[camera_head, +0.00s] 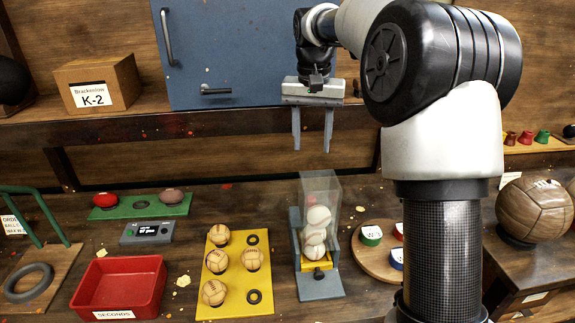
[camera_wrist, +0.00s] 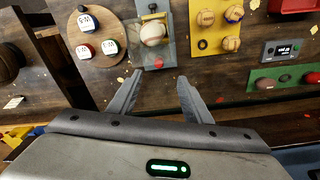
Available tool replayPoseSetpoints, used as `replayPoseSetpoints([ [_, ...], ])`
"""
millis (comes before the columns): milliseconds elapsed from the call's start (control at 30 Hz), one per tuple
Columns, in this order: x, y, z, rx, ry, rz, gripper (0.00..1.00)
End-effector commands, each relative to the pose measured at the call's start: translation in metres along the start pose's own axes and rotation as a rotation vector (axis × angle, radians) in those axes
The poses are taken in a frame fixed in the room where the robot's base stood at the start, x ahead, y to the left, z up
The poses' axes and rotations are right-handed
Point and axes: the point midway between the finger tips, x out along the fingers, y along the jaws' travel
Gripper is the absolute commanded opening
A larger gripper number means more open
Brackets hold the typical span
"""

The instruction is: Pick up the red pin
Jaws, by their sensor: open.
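Two reddish, small cone-shaped pieces stand on the shelf at the far right of the head view: a dark red one (camera_head: 510,138) and a brighter red one (camera_head: 526,138). They are small here, and I cannot tell for sure which is the red pin. A green piece (camera_head: 542,136) stands beside them. My gripper (camera_head: 312,150) hangs open and empty, pointing down, well to the left of them and in front of the blue cabinet door. In the wrist view my open gripper (camera_wrist: 160,77) has nothing between its fingers.
Below my gripper stands a clear case with stacked balls (camera_head: 318,216). A yellow ball board (camera_head: 233,285), a red tray (camera_head: 120,287) and a round board with discs (camera_head: 370,262) lie on the bench. A large brown ball (camera_head: 535,208) sits at right. My arm's column partly blocks the right side.

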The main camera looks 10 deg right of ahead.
Motion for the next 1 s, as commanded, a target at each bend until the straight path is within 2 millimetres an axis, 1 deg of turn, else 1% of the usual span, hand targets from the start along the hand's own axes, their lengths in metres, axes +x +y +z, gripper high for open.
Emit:
replayPoseSetpoints([
  [33,0.02,-0.004,-0.014,0.022,-0.027,-0.002,0.45],
  [100,0.036,-0.006,-0.027,0.049,-0.051,-0.004,0.45],
  [200,0.053,-0.007,-0.038,0.078,-0.075,-0.004,0.45],
  [267,0.059,-0.007,-0.042,0.088,-0.083,-0.004,0.45],
  [367,0.071,-0.007,-0.043,0.096,-0.089,-0.003,0.45],
  [433,0.083,-0.007,-0.042,0.096,-0.091,-0.003,0.45],
  [600,0.121,-0.007,-0.038,0.094,-0.093,-0.002,0.45],
  [800,0.161,-0.007,-0.034,0.095,-0.091,-0.003,0.45],
  [900,0.174,-0.007,-0.034,0.094,-0.089,-0.003,0.45],
  [1000,0.181,-0.008,-0.034,0.093,-0.087,-0.004,0.45],
])
